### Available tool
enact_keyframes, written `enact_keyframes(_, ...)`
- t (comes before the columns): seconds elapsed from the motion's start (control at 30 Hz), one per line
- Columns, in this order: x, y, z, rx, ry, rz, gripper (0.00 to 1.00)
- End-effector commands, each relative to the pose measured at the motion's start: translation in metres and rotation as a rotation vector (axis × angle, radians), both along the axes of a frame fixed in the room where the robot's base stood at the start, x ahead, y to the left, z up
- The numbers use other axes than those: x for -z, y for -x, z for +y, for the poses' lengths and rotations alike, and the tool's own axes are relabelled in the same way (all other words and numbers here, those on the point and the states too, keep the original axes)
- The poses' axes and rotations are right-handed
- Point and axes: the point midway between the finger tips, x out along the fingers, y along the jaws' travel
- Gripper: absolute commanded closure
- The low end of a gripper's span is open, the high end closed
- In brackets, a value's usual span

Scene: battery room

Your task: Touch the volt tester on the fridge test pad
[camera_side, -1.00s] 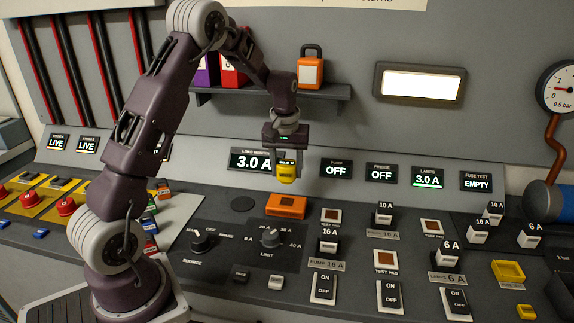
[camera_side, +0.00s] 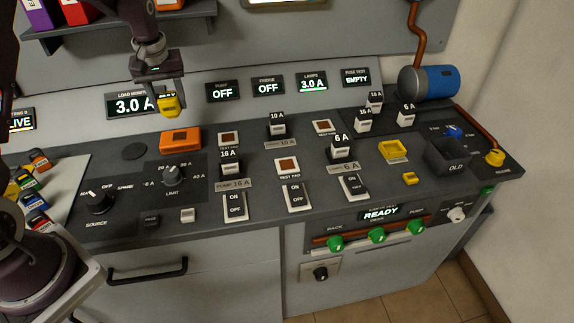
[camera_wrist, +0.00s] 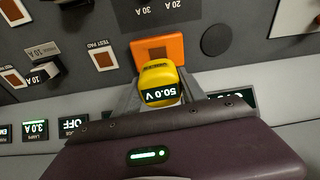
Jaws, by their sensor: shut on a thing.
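My gripper (camera_side: 168,97) is shut on the yellow volt tester (camera_side: 168,108), holding it upright in the air above the orange block (camera_side: 180,142) on the console. In the wrist view the tester (camera_wrist: 160,84) sits between the fingers, and its display reads 50.0 V. The fridge test pad (camera_side: 287,165) is a brown square in a pale frame, below the 10 A breaker and above an ON/OFF switch. The tester is apart from it, up and to the left in the side view. The fridge display (camera_side: 267,87) reads OFF.
Breakers stand up from the console around the pads: 16 A (camera_side: 231,163), 10 A (camera_side: 277,127) and 6 A (camera_side: 340,150). Other test pads show at the pump (camera_side: 228,139) and lamps (camera_side: 323,126). The air between tester and fridge pad looks clear.

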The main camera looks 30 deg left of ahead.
Motion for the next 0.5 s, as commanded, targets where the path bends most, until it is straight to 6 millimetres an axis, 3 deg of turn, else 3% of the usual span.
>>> enact_keyframes(0.37, 0.0, -0.002, -0.003, 0.01, 0.0, 0.0, 0.84)
enact_keyframes(0.5, 0.002, -0.021, -0.03, 0.096, -0.001, -0.001, 0.84)
